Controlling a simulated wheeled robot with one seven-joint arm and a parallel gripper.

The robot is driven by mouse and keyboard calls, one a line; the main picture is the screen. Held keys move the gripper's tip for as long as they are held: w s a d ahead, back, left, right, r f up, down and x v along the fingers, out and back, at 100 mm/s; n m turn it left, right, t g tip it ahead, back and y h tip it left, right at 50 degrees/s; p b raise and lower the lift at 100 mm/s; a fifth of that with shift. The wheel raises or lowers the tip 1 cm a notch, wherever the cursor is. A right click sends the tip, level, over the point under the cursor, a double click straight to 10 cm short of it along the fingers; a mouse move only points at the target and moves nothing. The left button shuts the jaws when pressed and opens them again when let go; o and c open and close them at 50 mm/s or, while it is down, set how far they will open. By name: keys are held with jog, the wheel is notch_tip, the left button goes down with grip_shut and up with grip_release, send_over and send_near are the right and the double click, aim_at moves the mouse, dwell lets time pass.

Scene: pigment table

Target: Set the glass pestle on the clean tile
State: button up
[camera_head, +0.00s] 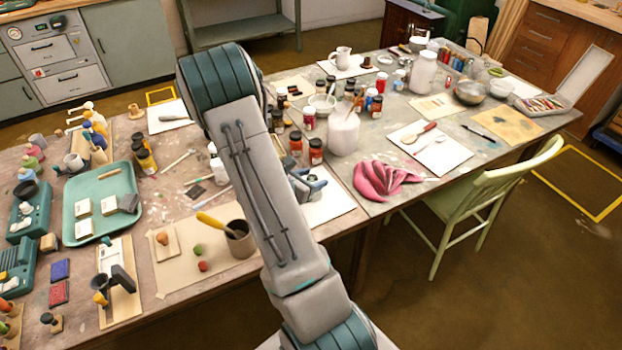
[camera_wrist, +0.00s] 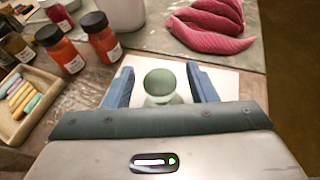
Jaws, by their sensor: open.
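My gripper (camera_wrist: 160,68) is open, with one blue finger on each side of the glass pestle (camera_wrist: 160,84). The pestle is greenish and see-through, with a round knob on top. It looks upright and appears to stand on a white tile (camera_wrist: 222,84), with its base partly hidden by my gripper body. Narrow gaps show between the pestle and the fingers. In the head view the tile (camera_head: 335,207) lies near the table's front edge, partly covered by my arm. My gripper (camera_head: 308,186) shows only in part there, and I cannot make out the pestle.
Red-orange jars (camera_wrist: 65,50) and a tray of pastels (camera_wrist: 22,104) stand left of my gripper. A crumpled pink cloth (camera_head: 385,181) lies right of the tile. A large white jar (camera_head: 343,132) stands behind. A green chair (camera_head: 490,195) is at the table's front.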

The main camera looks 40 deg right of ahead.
jog(key=shift+r, duration=0.2)
jog(key=s+a+r+m+y, duration=0.4)
jog(key=a+r+m, duration=0.2)
jog(key=a, duration=0.3)
jog(key=s+a+r+m+t+y, duration=0.1)
jog(key=s+a+r+m+y, duration=0.4)
jog(key=a, duration=0.5)
jog(key=s+a+r+m+y, duration=0.4)
jog(key=a+r+m, duration=0.4)
jog(key=a, duration=0.2)
jog(key=shift+s+a+t, duration=0.2)
jog(key=shift+s+t, duration=0.1)
jog(key=shift+s, duration=0.15)
jog(key=shift+r, duration=0.1)
